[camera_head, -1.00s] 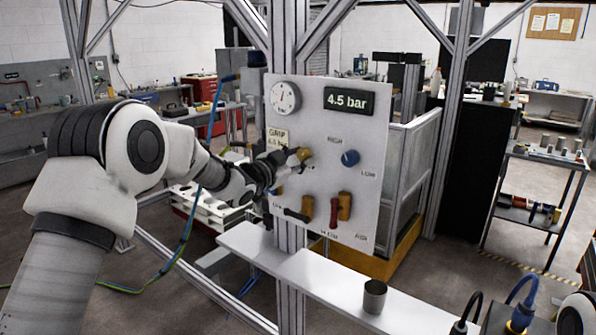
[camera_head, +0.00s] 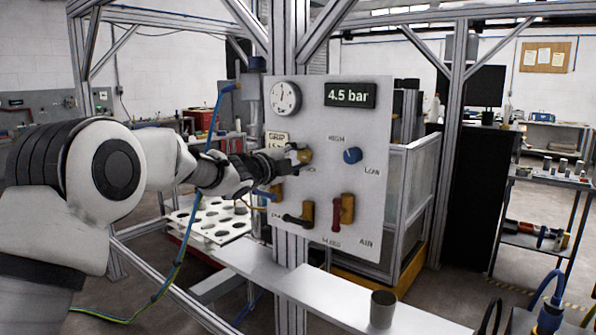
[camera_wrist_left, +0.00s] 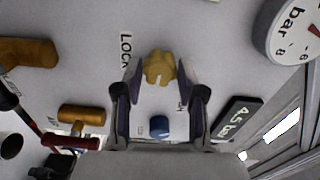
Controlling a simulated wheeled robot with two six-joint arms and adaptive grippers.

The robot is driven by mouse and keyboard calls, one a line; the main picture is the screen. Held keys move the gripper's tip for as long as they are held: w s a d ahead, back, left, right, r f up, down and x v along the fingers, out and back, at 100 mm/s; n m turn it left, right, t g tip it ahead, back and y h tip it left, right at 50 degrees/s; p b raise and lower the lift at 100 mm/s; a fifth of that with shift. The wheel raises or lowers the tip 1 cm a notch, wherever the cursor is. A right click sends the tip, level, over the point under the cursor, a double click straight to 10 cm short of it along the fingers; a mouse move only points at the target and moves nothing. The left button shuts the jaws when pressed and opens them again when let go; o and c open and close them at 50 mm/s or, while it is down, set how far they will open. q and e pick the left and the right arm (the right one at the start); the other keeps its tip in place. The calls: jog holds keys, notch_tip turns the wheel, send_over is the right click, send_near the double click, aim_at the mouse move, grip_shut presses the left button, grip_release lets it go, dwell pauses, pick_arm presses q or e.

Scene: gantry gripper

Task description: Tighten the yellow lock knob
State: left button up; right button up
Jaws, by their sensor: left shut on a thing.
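The yellow lock knob (camera_head: 304,155) is on the front of the grey panel (camera_head: 350,120), left of a blue knob (camera_head: 353,155). In the left wrist view the lobed lock knob (camera_wrist_left: 158,67) sits between my fingers, beside the printed word LOCK. My left gripper (camera_head: 296,158) comes in from the left and is shut on the lock knob; its fingers hide part of the knob in the head view. In the left wrist view the gripper (camera_wrist_left: 160,76) has one finger on each side of the knob. My right gripper is not in view.
A gauge (camera_head: 285,98) and a 4.5 bar display (camera_head: 350,95) are above the knob. Red-handled (camera_head: 337,213) and black-handled (camera_head: 297,221) valves are below. A metal cup (camera_head: 382,309) stands on the white ledge (camera_head: 330,296). A blue hose (camera_head: 215,118) hangs near my left arm.

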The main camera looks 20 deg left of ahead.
pick_arm(q)
jog(key=m+b, duration=0.3)
jog(key=shift+f+m, duration=0.25)
jog(key=shift+m, duration=0.15)
jog(key=m+b, duration=0.3)
jog(key=m, duration=0.1)
jog(key=shift+m, duration=0.3)
jog(key=m+b, duration=0.3)
jog(key=m, duration=0.1)
jog(key=m+b, duration=0.2)
jog(key=m, duration=0.2)
jog(key=shift+d, duration=0.1)
jog(key=shift+m, duration=0.4)
jog(key=o, duration=1.1)
jog(key=shift+r, duration=0.1)
